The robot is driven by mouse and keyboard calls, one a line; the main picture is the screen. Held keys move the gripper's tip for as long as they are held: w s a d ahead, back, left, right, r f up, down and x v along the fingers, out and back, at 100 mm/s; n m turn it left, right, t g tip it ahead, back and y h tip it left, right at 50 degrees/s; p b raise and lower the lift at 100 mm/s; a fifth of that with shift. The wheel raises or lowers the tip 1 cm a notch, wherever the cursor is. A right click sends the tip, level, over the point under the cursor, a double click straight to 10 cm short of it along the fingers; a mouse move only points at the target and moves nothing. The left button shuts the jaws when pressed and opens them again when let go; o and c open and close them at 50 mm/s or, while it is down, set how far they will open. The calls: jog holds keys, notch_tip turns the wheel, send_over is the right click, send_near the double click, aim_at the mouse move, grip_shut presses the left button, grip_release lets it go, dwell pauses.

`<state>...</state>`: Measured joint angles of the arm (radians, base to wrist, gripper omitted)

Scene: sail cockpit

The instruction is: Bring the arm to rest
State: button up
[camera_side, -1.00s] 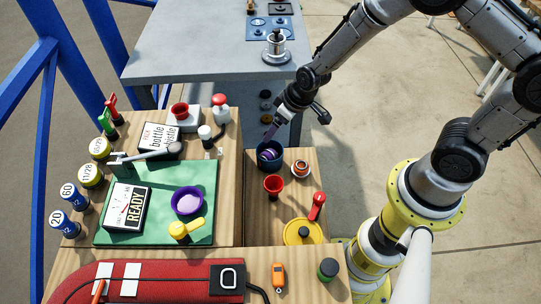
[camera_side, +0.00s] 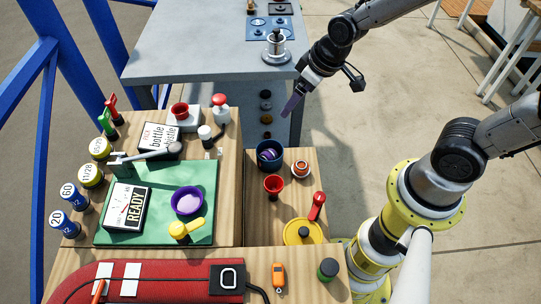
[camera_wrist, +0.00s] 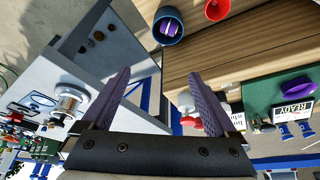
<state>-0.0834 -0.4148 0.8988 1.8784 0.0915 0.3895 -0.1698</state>
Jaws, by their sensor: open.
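My gripper (camera_side: 292,105) is raised in the air above the far end of the wooden bench, beside the grey table. Its purple fingers are apart and empty in the wrist view (camera_wrist: 160,95). A dark blue cup (camera_side: 269,163) with a purple and white item (camera_side: 268,154) in it stands on the bench below the gripper. The cup also shows at the top of the wrist view (camera_wrist: 168,38). The gripper is clear of the cup and touches nothing that I can see.
A grey table (camera_side: 200,45) with a metal pot (camera_side: 276,47) stands behind. The wooden bench (camera_side: 262,220) holds a red cup (camera_side: 273,186), a red handle (camera_side: 317,205) and a yellow disc (camera_side: 303,233). A green mat (camera_side: 150,222) with a READY meter lies left. Open floor is on the right.

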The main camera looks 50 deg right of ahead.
jog(key=s+d+r+t, duration=0.1)
jog(key=s+r, duration=0.2)
jog(key=r, duration=0.5)
jog(key=s+d+r+t, duration=0.1)
jog(key=s+r+t, duration=0.15)
jog(key=r, duration=0.45)
jog(key=s+d+m+g, duration=0.1)
jog(key=s+m+g, duration=0.1)
jog(key=s, duration=1)
jog(key=shift+s+d+f+h, duration=0.3)
jog(key=shift+f+h, duration=0.1)
jog(key=shift+g, duration=0.25)
